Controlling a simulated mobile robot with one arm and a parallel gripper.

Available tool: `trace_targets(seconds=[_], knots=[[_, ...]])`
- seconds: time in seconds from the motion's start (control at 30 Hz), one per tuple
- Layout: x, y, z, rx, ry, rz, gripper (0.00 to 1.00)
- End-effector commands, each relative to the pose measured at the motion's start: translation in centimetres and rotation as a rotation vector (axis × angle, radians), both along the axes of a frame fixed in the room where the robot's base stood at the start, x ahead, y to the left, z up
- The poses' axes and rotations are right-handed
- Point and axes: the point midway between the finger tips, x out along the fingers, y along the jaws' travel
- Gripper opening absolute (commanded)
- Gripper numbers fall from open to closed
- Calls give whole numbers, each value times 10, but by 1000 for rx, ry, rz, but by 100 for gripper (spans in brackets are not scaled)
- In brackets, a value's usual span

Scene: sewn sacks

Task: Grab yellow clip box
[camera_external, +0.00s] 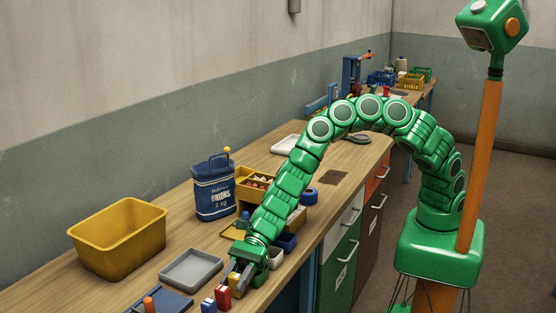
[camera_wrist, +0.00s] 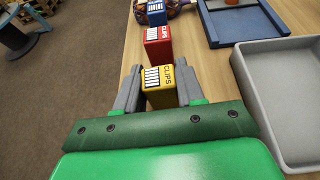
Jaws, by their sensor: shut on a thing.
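The yellow clip box (camera_wrist: 159,87) is a small block with a striped panel and the word CLIPS on it. In the wrist view it sits between the two grey fingers of my gripper (camera_wrist: 157,90), which is shut on it. In the external view my gripper (camera_external: 236,276) points down at the front of the workbench, and the yellow clip box (camera_external: 234,284) shows partly between its fingers. I cannot tell whether the box touches the bench. A red clip box (camera_wrist: 158,47) stands just beyond it, and a blue box (camera_wrist: 156,13) beyond that.
A grey tray (camera_wrist: 246,75) lies right of the gripper in the wrist view, with a blue tray (camera_wrist: 217,38) beyond it. A large yellow bin (camera_external: 120,240) and a blue sack (camera_external: 214,194) stand along the wall side. The bench edge is close on the other side.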

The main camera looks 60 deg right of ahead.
Motion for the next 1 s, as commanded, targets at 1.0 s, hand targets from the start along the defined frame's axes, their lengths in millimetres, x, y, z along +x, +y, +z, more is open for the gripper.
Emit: trace_targets(seconds=[1.0], knots=[[-41,-58,101,4,1,-1,8]])
